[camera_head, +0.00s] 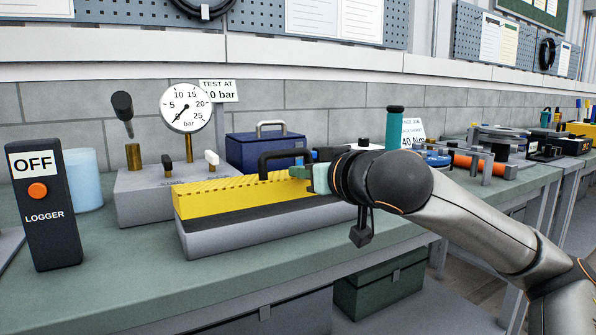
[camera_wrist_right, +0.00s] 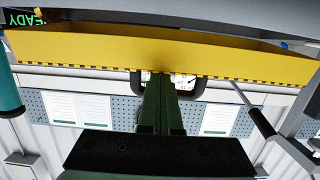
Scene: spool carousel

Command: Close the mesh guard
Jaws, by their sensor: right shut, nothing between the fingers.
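The yellow guard (camera_head: 245,200) lies low and lengthwise over a long grey base (camera_head: 255,228), with a dark band between them. A black loop handle (camera_head: 285,160) stands on its far side. My right gripper (camera_head: 304,174) is shut and empty at the guard's right end, close to the handle. In the right wrist view, the yellow guard (camera_wrist_right: 90,48) spans the picture, and the gripper's green fingers (camera_wrist_right: 160,90) reach to its toothed edge, between the handle's sides. Whether the fingers touch the guard I cannot tell. My left gripper is not in view.
A pressure gauge (camera_head: 186,108) on a grey block (camera_head: 140,198) and an OFF logger (camera_head: 45,225) stand at left. A blue box (camera_head: 250,150) is behind the guard. A teal-handled tool (camera_head: 394,128) stands behind my right arm. The bench front (camera_head: 130,265) is clear.

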